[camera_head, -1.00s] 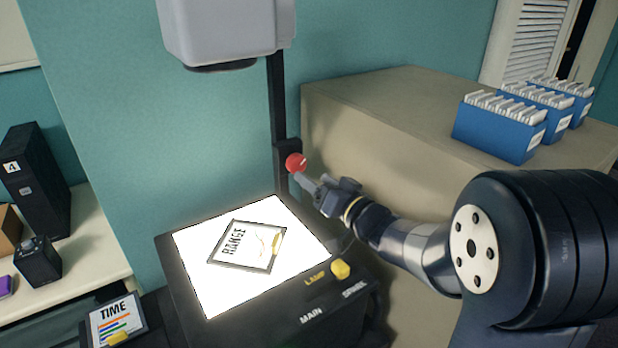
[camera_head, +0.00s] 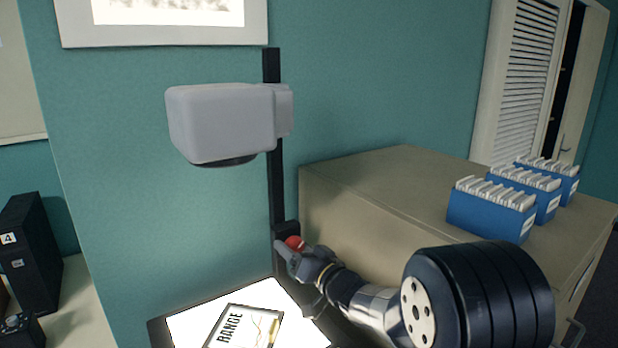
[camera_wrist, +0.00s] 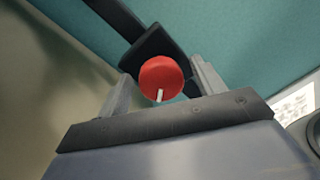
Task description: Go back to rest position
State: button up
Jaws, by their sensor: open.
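My gripper (camera_head: 287,250) is at the red knob (camera_head: 295,243) on the black post of the overhead projector. In the wrist view, my gripper (camera_wrist: 158,92) is open, and the red knob (camera_wrist: 161,76) with its white mark shows between the two fingers. Gaps show between the knob and the fingers there; I cannot tell how deep the knob sits between them. The projector's grey head (camera_head: 220,122) is up on the post. Its lit stage (camera_head: 190,325) is below with a framed sheet marked RANGE (camera_head: 232,328) on it, cut off by the picture's lower edge.
A beige cabinet (camera_head: 350,205) stands behind and right of my arm, with several blue file boxes (camera_head: 490,212) on top. A black box file (camera_head: 35,245) stands on the left table. A lit picture or screen (camera_head: 170,12) is above on the teal wall.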

jog(key=shift+f+n+b, duration=0.15)
jog(key=shift+n+b, duration=0.2)
jog(key=shift+n, duration=0.25)
jog(key=shift+d+n+b, duration=0.1)
jog(key=shift+n+b, duration=0.45)
jog(key=shift+n, duration=0.85)
jog(key=shift+r, duration=0.2)
